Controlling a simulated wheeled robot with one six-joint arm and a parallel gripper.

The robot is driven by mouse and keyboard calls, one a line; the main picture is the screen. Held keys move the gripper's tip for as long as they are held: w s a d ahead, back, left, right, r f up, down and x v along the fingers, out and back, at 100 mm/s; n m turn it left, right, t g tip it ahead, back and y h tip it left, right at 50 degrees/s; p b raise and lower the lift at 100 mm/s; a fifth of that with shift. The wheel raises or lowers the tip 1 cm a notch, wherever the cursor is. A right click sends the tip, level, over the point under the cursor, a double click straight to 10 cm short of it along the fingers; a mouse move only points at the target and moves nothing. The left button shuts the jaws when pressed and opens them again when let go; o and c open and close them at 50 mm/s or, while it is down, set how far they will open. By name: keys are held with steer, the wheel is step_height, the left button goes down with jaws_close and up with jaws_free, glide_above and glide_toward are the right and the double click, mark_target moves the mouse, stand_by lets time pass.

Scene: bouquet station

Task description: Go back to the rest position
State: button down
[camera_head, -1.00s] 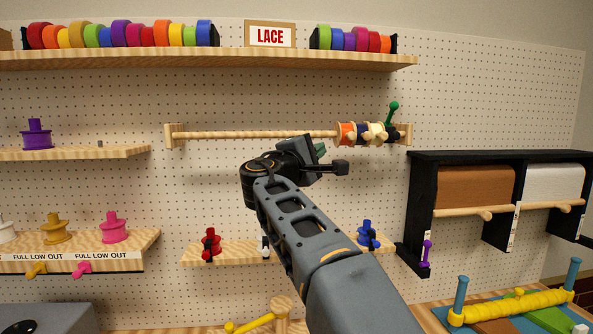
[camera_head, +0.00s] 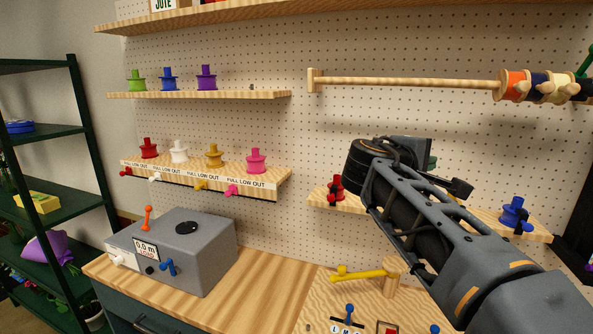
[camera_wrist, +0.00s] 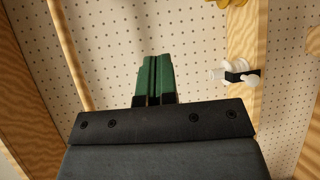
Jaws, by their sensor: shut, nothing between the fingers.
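My gripper (camera_wrist: 153,80) shows in the wrist view with its green fingers side by side, shut and empty, facing the pegboard. My arm reaches in from the lower right and is folded up in front of the pegboard. It is in front of the small shelf (camera_head: 322,199) that bears a red spool (camera_head: 336,188) and a blue spool (camera_head: 515,212).
A rail (camera_head: 410,83) with several ribbon rolls is above my arm. Left are shelves of coloured spools, a grey machine (camera_head: 190,250) on the wooden counter (camera_head: 265,285), and a dark green rack (camera_head: 75,130). A yellow lever (camera_head: 358,273) stands below my arm. The counter's middle is clear.

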steer(key=s+a+f+m+g+y, duration=0.1)
steer(key=s+f+y, duration=0.1)
steer(key=f, duration=0.4)
steer(key=s+a+f+m+g+y, duration=0.1)
steer(key=a+f+y, duration=0.15)
steer(key=f, duration=0.45)
steer(key=s+a+f+g+y, duration=0.1)
steer(key=s+f+y, duration=0.15)
steer(key=f, duration=0.35)
steer(key=s+a+f+m+g+y, duration=0.1)
steer(key=s+a+f+m+y, duration=0.1)
steer(key=s+f, duration=0.3)
steer(key=s+a+f+m+g+y, duration=0.1)
steer(key=s+a+f+m+y, duration=0.2)
steer(key=s+f, duration=0.3)
step_height(320, 180, down, 2)
steer(key=shift+a+f+m+y, duration=0.1)
steer(key=shift+a+m+y, duration=0.2)
steer(key=shift+y, duration=0.5)
